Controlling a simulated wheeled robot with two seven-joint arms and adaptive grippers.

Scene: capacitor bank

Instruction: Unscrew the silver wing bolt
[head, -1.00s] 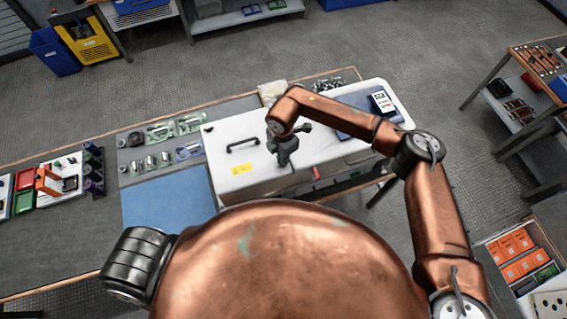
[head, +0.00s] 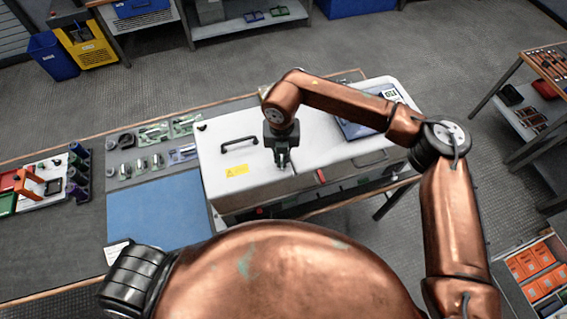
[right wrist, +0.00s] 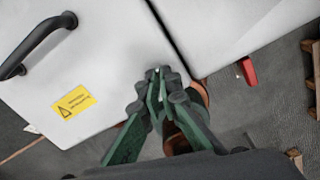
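A white capacitor bank cabinet (head: 222,150) stands on the bench, with a black handle and a yellow warning label on its lid. My right gripper (head: 284,165) points down at the lid near its front edge, right of the label. In the right wrist view its dark green fingers (right wrist: 157,72) converge, with their tips close together over the white lid beside a dark seam. I cannot make out the silver wing bolt; the fingertips may hide it. Whether they hold anything is unclear. My left gripper is out of view.
The black handle (right wrist: 38,45) and yellow label (right wrist: 73,102) lie left of the fingers. A red part (right wrist: 248,71) is on the cabinet's front, to the right.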

